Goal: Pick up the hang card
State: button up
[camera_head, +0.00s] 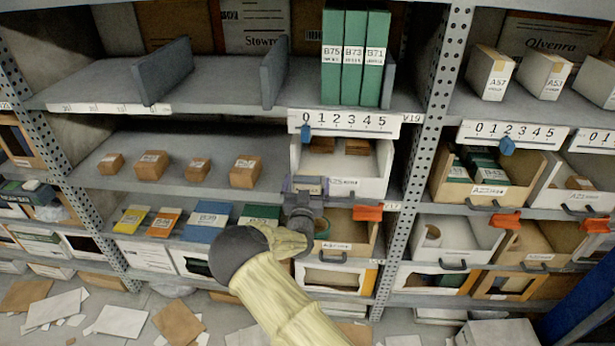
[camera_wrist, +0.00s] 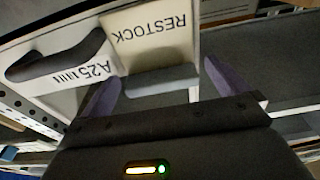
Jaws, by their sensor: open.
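The hang card is a cream card (camera_wrist: 152,32) marked RESTOCK, upside down in the wrist view. It lies against the front of the white bin (camera_wrist: 70,55) labelled A25, beside its label and dark handle. A grey block-like part (camera_wrist: 160,82) adjoins the card on the side nearer my gripper. My gripper (camera_wrist: 160,88) is open, with one purple finger on each side of that grey part. In the head view my gripper (camera_head: 306,186) is at the left front of the A25 bin (camera_head: 360,186) and largely hides the card.
Orange clips (camera_head: 367,213) hang near the lower bins. Small brown boxes (camera_head: 245,172) stand on the shelf to the left. Green binders (camera_head: 352,60) stand above. A perforated rack post (camera_head: 420,150) rises right of the bin. Papers and cartons litter the floor.

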dwell(0.5)
jog(key=c, duration=1)
jog(key=shift+w, duration=0.1)
jog(key=shift+r, duration=0.5)
jog(key=shift+s+r+b, duration=0.25)
jog(key=shift+s+r, duration=0.05)
jog(key=shift+r, duration=0.3)
jog(key=shift+s+r+b, duration=0.2)
jog(key=shift+s+r, duration=0.05)
jog(key=shift+r, duration=0.35)
jog(key=s+b, duration=0.1)
jog(key=s, duration=1.6)
jog(key=shift+a+b, duration=0.3)
jog(key=shift+b, duration=0.05)
jog(key=shift+w, duration=0.1)
